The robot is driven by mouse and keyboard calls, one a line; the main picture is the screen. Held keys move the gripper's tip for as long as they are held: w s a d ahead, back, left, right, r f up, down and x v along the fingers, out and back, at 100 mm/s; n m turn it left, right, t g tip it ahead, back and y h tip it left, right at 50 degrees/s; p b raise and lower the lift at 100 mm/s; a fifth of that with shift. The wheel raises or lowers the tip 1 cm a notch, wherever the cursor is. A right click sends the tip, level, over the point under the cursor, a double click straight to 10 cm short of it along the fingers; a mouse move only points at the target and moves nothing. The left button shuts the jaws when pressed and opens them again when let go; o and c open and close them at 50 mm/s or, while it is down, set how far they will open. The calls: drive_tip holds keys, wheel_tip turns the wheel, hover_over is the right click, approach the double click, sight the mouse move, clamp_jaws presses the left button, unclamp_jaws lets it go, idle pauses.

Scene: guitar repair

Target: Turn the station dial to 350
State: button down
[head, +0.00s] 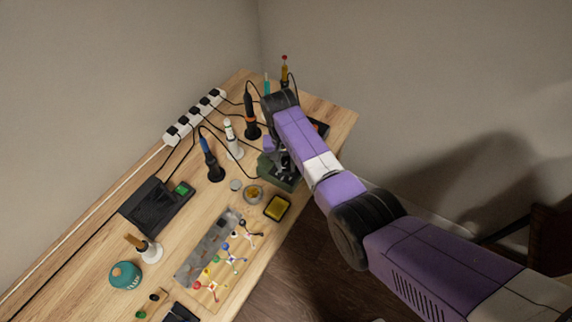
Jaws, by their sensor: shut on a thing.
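The dark green station (268,172) stands near the right edge of the wooden bench, below my arm. My gripper (284,172) reaches down onto it from above and is shut at its top, where the dial sits. The dial itself is hidden by the fingers, so its marks and setting cannot be read. The station looks upright on the bench.
A yellow sponge in a black tray (277,208) and a small round tin (253,194) stand close in front. A white-handled iron (231,138), a blue-tipped iron (211,160) and a black iron (250,115) stand to the left. Cables run to a power strip (194,117).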

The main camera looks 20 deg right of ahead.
sight(285, 166)
drive_tip(key=m, duration=0.3)
drive_tip(key=shift+m, duration=0.3)
drive_tip(key=shift+w+m+b, duration=0.1)
drive_tip(key=shift+m+b, duration=0.2)
drive_tip(key=shift+m, duration=1.5)
drive_tip(key=c, duration=1.1)
unclamp_jaws()
drive_tip(key=shift+c, duration=0.2)
drive_tip(key=shift+r, duration=0.1)
drive_tip(key=r, duration=0.7)
drive_tip(key=shift+w+r+b, duration=0.2)
drive_tip(key=shift+r+b, duration=0.1)
drive_tip(key=shift+r, duration=0.05)
